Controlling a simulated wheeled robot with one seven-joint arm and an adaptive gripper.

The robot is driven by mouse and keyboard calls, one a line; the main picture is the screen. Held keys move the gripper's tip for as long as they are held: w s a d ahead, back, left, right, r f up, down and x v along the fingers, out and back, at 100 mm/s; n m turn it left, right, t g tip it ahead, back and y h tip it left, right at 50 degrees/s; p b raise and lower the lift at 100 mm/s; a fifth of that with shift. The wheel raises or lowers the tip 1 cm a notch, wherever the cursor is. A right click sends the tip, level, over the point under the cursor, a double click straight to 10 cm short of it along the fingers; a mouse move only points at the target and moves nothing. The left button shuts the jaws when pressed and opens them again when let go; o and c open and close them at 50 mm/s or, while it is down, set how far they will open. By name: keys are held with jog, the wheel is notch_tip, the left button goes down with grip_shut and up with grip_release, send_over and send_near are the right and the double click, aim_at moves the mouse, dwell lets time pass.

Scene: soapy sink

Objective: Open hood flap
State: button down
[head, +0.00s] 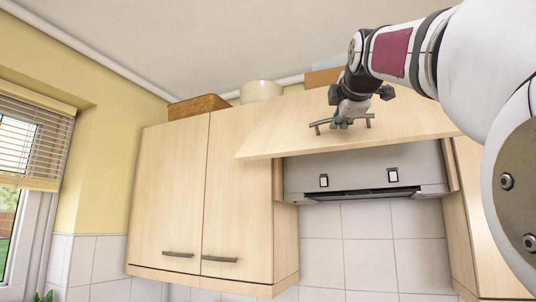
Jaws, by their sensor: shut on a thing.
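The hood flap (270,138) is a light wood panel above the cooker hood. It is swung up and tilted outward, so the grey hood (405,165) shows beneath it. A dark bar handle (318,126) is on the flap's face. My gripper (345,122) is at the middle of this handle and shut on it, with the arm reaching in from the upper right. The fingertips are small in the picture and partly cover the middle of the handle.
A closed double-door cupboard (170,195) stands left of the hood, and another cupboard (490,220) is at right. A brown box (198,106) and a cream pot (261,90) sit on top. A window with a blind (30,140) is at far left.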

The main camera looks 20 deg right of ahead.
jog(key=shift+s+a+r, duration=0.3)
jog(key=shift+r, duration=0.35)
jog(key=shift+s+a+r, duration=0.3)
jog(key=shift+r, duration=0.3)
jog(key=c, duration=1.6)
grip_release()
jog(key=shift+w+d+f, duration=0.1)
jog(key=shift+w+d, duration=0.05)
jog(key=shift+w, duration=0.05)
jog(key=shift+f, duration=0.2)
jog(key=v, duration=1.2)
jog(key=shift+f, duration=0.15)
jog(key=shift+d, duration=0.1)
